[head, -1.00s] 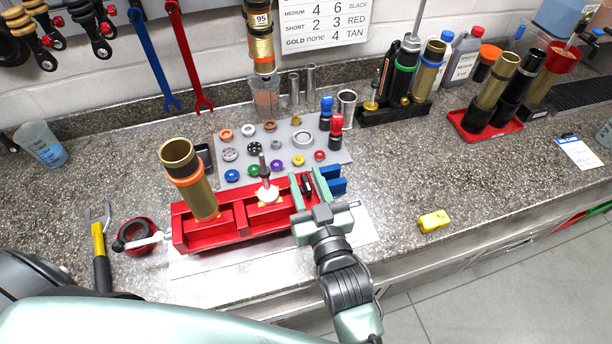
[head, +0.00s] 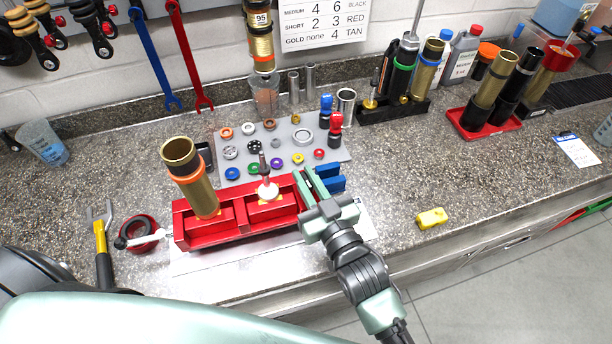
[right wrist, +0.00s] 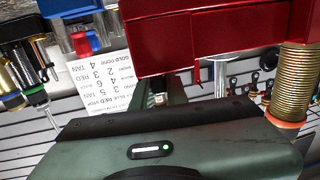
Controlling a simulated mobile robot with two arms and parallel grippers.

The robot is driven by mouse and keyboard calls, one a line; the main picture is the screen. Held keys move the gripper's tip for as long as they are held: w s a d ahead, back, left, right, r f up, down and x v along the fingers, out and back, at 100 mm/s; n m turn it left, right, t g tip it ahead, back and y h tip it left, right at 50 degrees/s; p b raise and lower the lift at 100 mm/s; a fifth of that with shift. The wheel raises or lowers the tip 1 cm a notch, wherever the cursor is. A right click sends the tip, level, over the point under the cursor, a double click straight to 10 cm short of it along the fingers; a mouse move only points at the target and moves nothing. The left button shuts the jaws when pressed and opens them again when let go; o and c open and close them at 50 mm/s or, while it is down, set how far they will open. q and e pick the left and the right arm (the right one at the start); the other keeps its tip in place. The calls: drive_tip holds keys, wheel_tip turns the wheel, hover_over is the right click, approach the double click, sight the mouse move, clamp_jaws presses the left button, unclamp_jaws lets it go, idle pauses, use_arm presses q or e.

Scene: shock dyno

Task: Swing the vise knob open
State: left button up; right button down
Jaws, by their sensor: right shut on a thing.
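The red vise (head: 240,232) lies on the counter. A brass shock body with an orange ring (head: 192,180) stands in its left part, and a shaft with a white base (head: 266,185) in its middle. My right gripper (head: 311,182) is at the vise's right end, its fingers close together. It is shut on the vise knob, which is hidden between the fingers. The right wrist view shows the red vise (right wrist: 205,38) just beyond the fingers. My left gripper is out of view.
Blue blocks (head: 328,179) sit just right of the fingers. A grey parts mat (head: 232,140) with several coloured rings lies behind the vise. A yellow piece (head: 432,218) lies to the right, with clear counter around it.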

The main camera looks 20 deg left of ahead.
drive_tip(key=shift+w+d+n+g+y, duration=0.1)
drive_tip(key=shift+w+n+g+y, duration=0.05)
drive_tip(key=shift+n+g+y, duration=0.7)
drive_tip(key=n+g+y+b, duration=0.1)
drive_tip(key=n+g+y, duration=0.1)
drive_tip(key=shift+f+g+b, duration=0.15)
drive_tip(key=shift+g+b, duration=0.2)
drive_tip(key=shift+b, duration=0.05)
drive_tip(key=n+g+b, duration=0.3)
drive_tip(key=g+b, duration=0.1)
drive_tip(key=g, duration=0.1)
drive_tip(key=n+g+b, duration=0.4)
drive_tip(key=g+b, duration=0.1)
drive_tip(key=g, duration=0.1)
drive_tip(key=n+g+b, duration=0.4)
drive_tip(key=g+b, duration=0.1)
drive_tip(key=g, duration=0.1)
drive_tip(key=shift+f, duration=0.1)
drive_tip(key=shift+n+g+h+b, duration=0.45)
drive_tip(key=shift+n+g+b, duration=0.3)
drive_tip(key=shift+b, duration=0.3)
drive_tip(key=shift+r+g, duration=0.25)
drive_tip(key=shift+g, duration=0.1)
drive_tip(key=shift+r, duration=0.1)
drive_tip(key=c, duration=1.4)
unclamp_jaws()
drive_tip(key=shift+a, duration=0.2)
drive_tip(key=shift+d, duration=0.1)
